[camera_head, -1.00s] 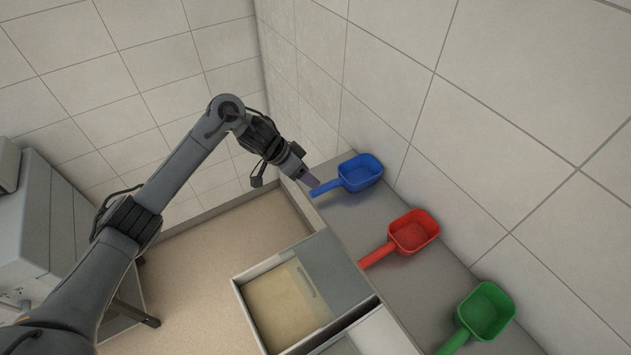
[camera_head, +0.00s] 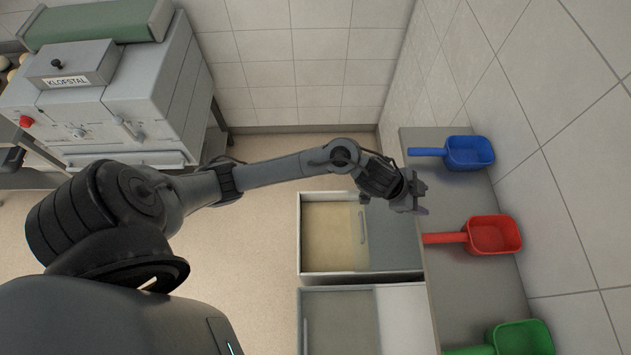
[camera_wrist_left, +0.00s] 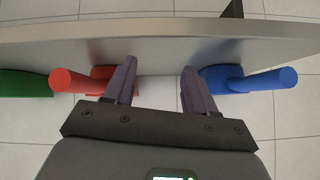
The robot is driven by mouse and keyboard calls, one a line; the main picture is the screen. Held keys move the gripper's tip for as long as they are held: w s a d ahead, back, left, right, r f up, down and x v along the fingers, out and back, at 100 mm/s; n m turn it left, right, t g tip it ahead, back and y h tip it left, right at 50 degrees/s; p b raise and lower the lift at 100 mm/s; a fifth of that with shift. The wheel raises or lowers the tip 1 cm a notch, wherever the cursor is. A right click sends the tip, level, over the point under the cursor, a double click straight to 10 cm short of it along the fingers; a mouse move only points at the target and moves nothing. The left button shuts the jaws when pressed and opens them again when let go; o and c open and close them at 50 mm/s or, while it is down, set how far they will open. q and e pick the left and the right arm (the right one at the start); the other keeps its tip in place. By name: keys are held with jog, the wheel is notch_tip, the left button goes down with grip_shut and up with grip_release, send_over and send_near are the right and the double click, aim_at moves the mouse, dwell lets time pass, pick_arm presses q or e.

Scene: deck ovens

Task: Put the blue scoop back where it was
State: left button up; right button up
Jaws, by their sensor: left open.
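The blue scoop (camera_head: 468,153) rests on the grey counter against the tiled wall, at its far end, with its handle pointing left. In the left wrist view the blue scoop (camera_wrist_left: 246,79) shows on the right, beside the right finger and apart from it. My left gripper (camera_head: 422,191) is open and empty, near the counter's left edge, between the blue scoop and the red scoop (camera_head: 492,234). Its two fingers (camera_wrist_left: 158,82) show with nothing between them in the left wrist view. My right gripper is not in these views.
The green scoop (camera_head: 522,338) lies at the near end of the counter (camera_head: 462,292). An open drawer or bin (camera_head: 330,232) stands left of the counter, with another box (camera_head: 340,318) nearer. A grey machine (camera_head: 120,95) stands at the back left.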

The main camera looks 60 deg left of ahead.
pick_arm(q)
jog(key=s+a+f+n+g+y, duration=0.1)
jog(key=s+a+n+g+y, duration=0.1)
jog(key=s, duration=1.1)
jog(key=s+a+f+n+g+y, duration=0.2)
jog(key=s+a+n, duration=0.1)
jog(key=s, duration=1)
jog(key=shift+s+a+f+n+g, duration=0.2)
jog(key=shift+a+n+g, duration=0.15)
jog(key=shift+a, duration=0.5)
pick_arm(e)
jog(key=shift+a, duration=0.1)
